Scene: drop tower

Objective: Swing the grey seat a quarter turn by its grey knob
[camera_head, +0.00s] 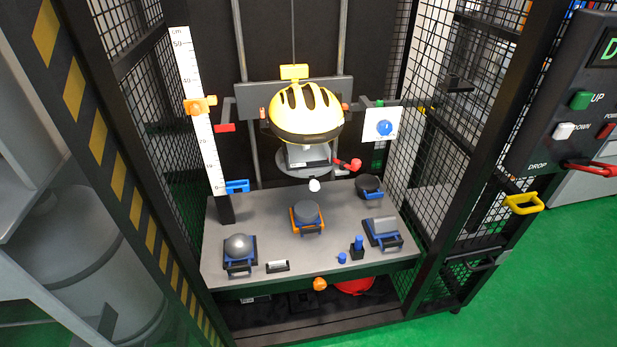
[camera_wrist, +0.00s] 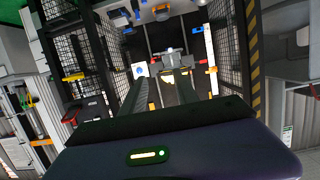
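The grey seat (camera_head: 290,166) is a round grey plate below and behind the yellow helmet (camera_head: 306,112), just beyond the table's back edge. The helmet and a block under it hide much of the seat. A small pale grey knob (camera_head: 314,185) shows at the seat's front side, above the table. My gripper (camera_wrist: 163,82) shows only in the wrist view, its two dark fingers apart with nothing visible between them. It points toward the tower from a distance. The wrist view is upside down, and I cannot make out the knob there.
A red handle (camera_head: 347,164) sticks out right of the seat. The grey table (camera_head: 262,212) in front holds several blue-handled blocks. A ruler post (camera_head: 203,130) stands left, mesh walls enclose both sides, and a control box (camera_head: 567,110) is at right.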

